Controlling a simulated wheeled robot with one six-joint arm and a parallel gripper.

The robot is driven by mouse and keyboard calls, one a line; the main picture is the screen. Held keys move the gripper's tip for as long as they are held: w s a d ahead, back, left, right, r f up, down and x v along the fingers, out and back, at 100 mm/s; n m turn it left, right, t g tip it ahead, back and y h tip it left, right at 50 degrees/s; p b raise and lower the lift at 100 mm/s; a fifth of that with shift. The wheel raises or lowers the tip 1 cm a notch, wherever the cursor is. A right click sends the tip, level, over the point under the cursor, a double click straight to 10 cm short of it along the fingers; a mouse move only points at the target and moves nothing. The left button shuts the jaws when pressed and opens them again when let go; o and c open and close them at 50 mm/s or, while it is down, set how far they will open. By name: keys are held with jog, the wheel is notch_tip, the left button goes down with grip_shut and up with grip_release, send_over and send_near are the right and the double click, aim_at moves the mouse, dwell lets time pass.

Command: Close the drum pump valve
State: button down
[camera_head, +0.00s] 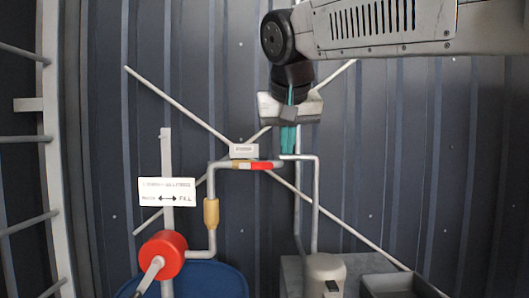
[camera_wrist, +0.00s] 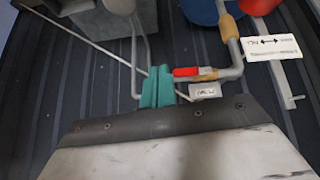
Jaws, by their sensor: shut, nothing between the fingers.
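The drum pump valve is on the horizontal grey pipe, with a brass-coloured body (camera_head: 241,165) and a red handle (camera_head: 262,166). The handle lies along the pipe. The handle (camera_wrist: 186,72) also shows in the wrist view, with the brass body (camera_wrist: 208,75) beside it. My gripper (camera_head: 288,150) has teal fingers that are shut and empty. They point down, just above and to the right of the handle's end in the head view. In the wrist view the fingers (camera_wrist: 157,88) are left of the handle; whether they touch it or the pipe I cannot tell.
A sign (camera_head: 167,191) with a double arrow stands on a post at left, above a red round part (camera_head: 163,255) and a blue drum (camera_head: 215,278). Thin diagonal bars cross behind the pipe. A small white labelled block (camera_head: 243,150) is just above the valve. A ladder-like frame (camera_head: 55,150) is far left.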

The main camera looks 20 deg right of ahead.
jog(key=w+a+r+m+t, duration=0.1)
jog(key=w+a+r, duration=0.1)
jog(key=w+r, duration=0.3)
notch_tip(320, 180, up, 3)
jog(key=shift+w+a+r+t, duration=0.15)
jog(key=shift+w+a+t, duration=0.2)
jog(key=shift+t, duration=0.05)
send_over(256, 166)
jog(key=s+d, duration=0.2)
notch_tip(256, 166, down, 7)
jog(key=f, duration=0.4)
jog(key=shift+a, duration=0.2)
jog(key=shift+f, duration=0.1)
